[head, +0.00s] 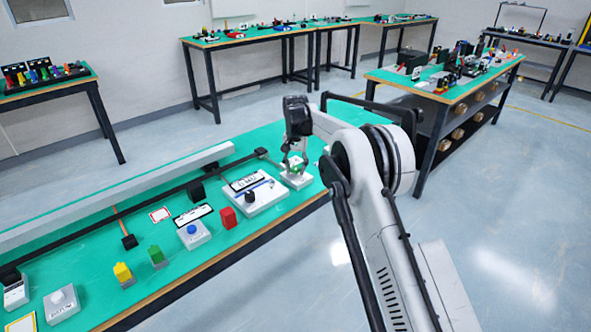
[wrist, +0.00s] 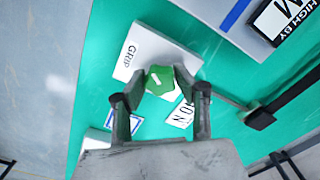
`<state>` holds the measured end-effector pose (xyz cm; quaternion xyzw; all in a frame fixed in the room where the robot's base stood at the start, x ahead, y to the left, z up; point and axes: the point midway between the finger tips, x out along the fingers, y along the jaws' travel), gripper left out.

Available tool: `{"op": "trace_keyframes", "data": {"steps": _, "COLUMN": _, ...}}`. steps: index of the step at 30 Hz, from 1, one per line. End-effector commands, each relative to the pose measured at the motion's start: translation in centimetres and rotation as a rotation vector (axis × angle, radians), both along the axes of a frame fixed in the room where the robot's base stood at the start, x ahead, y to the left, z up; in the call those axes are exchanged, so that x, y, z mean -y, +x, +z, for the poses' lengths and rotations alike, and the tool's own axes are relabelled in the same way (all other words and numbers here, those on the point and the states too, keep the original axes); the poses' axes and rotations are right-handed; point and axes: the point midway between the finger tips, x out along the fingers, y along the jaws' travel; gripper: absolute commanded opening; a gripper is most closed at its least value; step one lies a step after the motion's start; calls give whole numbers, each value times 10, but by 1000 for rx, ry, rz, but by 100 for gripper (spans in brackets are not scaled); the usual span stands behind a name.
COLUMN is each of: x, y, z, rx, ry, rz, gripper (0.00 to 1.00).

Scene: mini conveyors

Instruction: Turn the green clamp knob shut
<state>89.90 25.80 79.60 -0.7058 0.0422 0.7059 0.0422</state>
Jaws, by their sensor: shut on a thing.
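The green clamp knob (wrist: 160,84) sits on a white block (wrist: 138,55) lettered "GRIP" in the wrist view. My gripper (wrist: 160,95) points down at the block, with its fingertips on opposite sides of the knob, shut on it. In the head view, my gripper (head: 294,165) is at the white block (head: 298,181) near the right end of the near green bench. Only a little green of the knob shows there, as the fingers mostly cover it.
A white plate with a black knob (head: 254,197) lies just left of the block. A red block (head: 228,217), a blue-button box (head: 193,235), and green (head: 157,256) and yellow (head: 122,272) pieces stand farther left. A black rail (head: 142,209) runs along behind.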

Motion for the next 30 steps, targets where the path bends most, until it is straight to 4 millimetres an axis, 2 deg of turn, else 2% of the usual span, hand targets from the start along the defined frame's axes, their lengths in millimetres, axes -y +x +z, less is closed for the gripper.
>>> {"op": "trace_keyframes", "data": {"steps": 9, "x": 0, "y": 0, "z": 0, "rx": 1, "ry": 0, "rz": -111, "gripper": 2}}
{"op": "trace_keyframes", "data": {"steps": 25, "x": 0, "y": 0, "z": 0, "rx": 1, "ry": 0, "rz": -131, "gripper": 2}}
{"op": "trace_keyframes", "data": {"steps": 26, "x": 0, "y": 0, "z": 0, "rx": 1, "ry": 0, "rz": -131, "gripper": 33}}
{"op": "trace_keyframes", "data": {"steps": 29, "x": 0, "y": 0, "z": 0, "rx": 1, "ry": 0, "rz": -130, "gripper": 46}}
{"op": "trace_keyframes", "data": {"steps": 30, "x": 0, "y": 0, "z": 0, "rx": 1, "ry": 0, "rz": -130, "gripper": 47}}
